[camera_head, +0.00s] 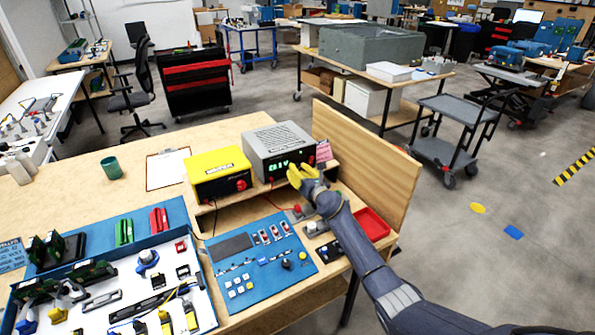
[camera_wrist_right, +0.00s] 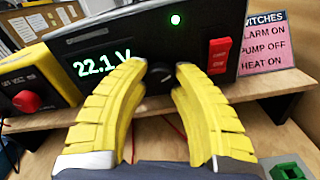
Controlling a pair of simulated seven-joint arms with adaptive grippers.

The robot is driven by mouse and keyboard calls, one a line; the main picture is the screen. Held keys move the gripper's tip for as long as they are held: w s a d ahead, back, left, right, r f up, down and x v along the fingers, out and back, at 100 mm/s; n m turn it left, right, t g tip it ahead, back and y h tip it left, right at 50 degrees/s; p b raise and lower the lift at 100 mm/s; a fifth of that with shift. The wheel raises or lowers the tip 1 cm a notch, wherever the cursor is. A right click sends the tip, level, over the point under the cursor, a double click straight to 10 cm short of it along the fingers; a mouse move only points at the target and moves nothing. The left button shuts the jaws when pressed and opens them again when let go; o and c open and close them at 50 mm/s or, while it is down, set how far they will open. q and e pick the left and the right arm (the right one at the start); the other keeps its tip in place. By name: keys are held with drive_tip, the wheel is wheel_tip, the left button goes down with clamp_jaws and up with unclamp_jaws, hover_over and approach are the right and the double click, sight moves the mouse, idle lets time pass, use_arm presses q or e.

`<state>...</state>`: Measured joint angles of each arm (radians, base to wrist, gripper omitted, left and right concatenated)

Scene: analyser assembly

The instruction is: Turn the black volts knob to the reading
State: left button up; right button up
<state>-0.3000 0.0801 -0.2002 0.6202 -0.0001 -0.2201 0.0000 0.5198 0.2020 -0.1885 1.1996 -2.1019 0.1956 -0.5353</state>
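The grey power unit (camera_head: 278,142) stands on the wooden shelf at the back of the bench, its green digits on the dark front. In the right wrist view its display (camera_wrist_right: 103,64) reads 22.1 V. The black volts knob (camera_wrist_right: 160,79) shows dark between my right fingertips in that view; in the head view my gripper hides it. My right gripper (camera_head: 301,175) has yellow fingers reaching to the unit's front. In the wrist view the fingertips (camera_wrist_right: 161,72) flank the knob, one on each side; whether they press on it is unclear. My left gripper is out of view.
A red rocker switch (camera_wrist_right: 219,55) and a pink note (camera_wrist_right: 264,42) are right of the knob. The yellow unit (camera_head: 217,170) with a red knob stands to the left. A blue panel (camera_head: 262,262) with switches lies below, and a red tray (camera_head: 372,224) is beside my right arm.

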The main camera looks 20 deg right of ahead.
clamp_jaws()
drive_tip(key=m, duration=0.3)
drive_tip(key=shift+m, duration=0.3)
drive_tip(key=o, duration=0.7)
unclamp_jaws()
drive_tip(key=shift+c, duration=0.2)
drive_tip(key=shift+s, duration=0.1)
